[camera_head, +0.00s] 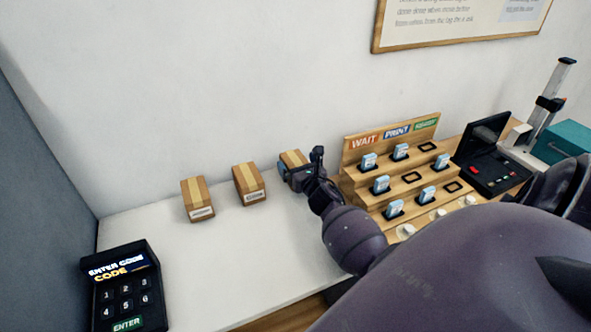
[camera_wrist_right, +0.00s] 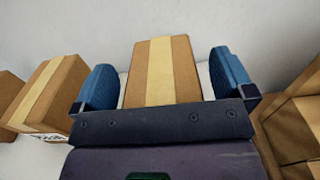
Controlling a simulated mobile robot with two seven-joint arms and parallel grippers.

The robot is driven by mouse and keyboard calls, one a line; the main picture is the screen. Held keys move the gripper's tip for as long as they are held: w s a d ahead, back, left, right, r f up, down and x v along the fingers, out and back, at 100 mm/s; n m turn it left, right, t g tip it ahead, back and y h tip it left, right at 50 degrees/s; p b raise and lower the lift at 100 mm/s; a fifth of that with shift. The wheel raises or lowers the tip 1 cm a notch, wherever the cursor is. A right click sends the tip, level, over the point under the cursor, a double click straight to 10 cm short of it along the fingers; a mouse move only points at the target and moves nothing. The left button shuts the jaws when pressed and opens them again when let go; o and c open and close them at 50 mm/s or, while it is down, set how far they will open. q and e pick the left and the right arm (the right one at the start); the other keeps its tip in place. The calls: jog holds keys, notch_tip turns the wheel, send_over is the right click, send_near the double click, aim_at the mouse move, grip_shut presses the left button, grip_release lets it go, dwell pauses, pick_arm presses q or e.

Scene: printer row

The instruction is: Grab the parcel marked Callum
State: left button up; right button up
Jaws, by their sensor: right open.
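Three small brown parcels with pale tape stand in a row on the white table. The left parcel (camera_head: 198,199) and the middle parcel (camera_head: 248,184) have white labels whose names are too small to read. The right parcel (camera_head: 292,158) is partly hidden by my right gripper (camera_head: 299,178). In the right wrist view that parcel (camera_wrist_right: 161,72) lies between the two blue fingers of my open right gripper (camera_wrist_right: 165,85), with small gaps at the sides. Its label is hidden. The middle parcel also shows at the left of the wrist view (camera_wrist_right: 48,92). My left gripper is not in view.
A stepped wooden rack (camera_head: 352,158) marked WAIT and PRINT, holding several blue-white tags, stands just right of my gripper. A black keypad (camera_head: 124,287) stands at the front left. A dark open device (camera_head: 490,160) and a teal box (camera_head: 562,142) are farther right. White table (camera_head: 225,265) is clear in front of the parcels.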

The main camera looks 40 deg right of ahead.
jog(key=shift+c, duration=0.5)
jog(key=c, duration=1)
jog(key=shift+r, duration=0.1)
